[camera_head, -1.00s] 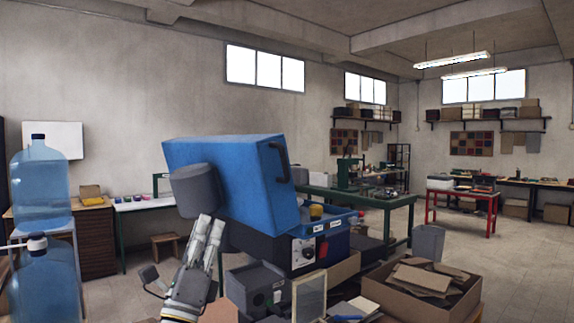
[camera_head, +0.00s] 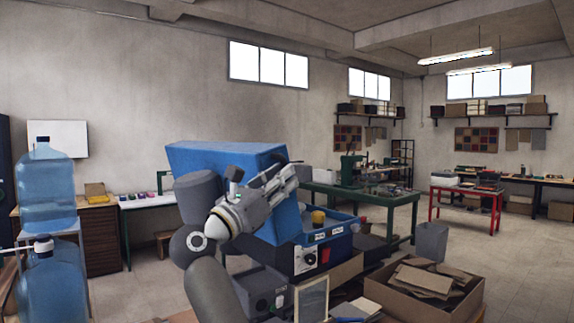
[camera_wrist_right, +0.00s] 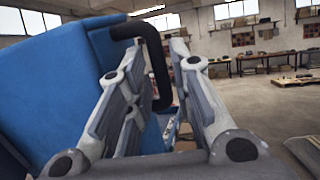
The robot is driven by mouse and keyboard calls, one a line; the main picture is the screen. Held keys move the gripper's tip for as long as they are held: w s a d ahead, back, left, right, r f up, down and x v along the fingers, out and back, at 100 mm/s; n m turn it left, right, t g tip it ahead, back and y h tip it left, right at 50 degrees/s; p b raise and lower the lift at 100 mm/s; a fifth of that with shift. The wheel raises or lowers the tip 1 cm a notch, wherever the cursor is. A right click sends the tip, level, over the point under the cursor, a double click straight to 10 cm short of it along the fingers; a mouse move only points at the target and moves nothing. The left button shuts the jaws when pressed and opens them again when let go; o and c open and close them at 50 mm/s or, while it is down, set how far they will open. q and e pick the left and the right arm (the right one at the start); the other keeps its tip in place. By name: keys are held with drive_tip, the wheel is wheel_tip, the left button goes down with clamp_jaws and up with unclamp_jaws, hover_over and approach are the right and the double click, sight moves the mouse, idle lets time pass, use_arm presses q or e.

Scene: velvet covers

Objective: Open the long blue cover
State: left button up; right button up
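The long blue cover (camera_head: 215,154) sits tilted on the dark body of the machine, with its front side facing right. Its black handle (camera_wrist_right: 155,65) shows in the right wrist view; in the head view my gripper mostly hides it. My right gripper (camera_head: 290,174) is in front of the cover's upper right side, at the handle. In the right wrist view its fingers (camera_wrist_right: 155,95) are spread on either side of the handle, with a gap visible. I cannot tell if either finger touches it.
A blue tray with a yellow item (camera_head: 318,217) lies below the cover. A cardboard box (camera_head: 425,290) of scraps stands at front right. Large water bottles (camera_head: 46,185) stand at left. A green table (camera_head: 385,200) is behind; open floor lies to the right.

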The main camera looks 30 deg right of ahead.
drive_tip(key=shift+p+x, duration=0.3)
drive_tip(key=shift+x, duration=0.85)
drive_tip(key=shift+a, duration=0.1)
clamp_jaws()
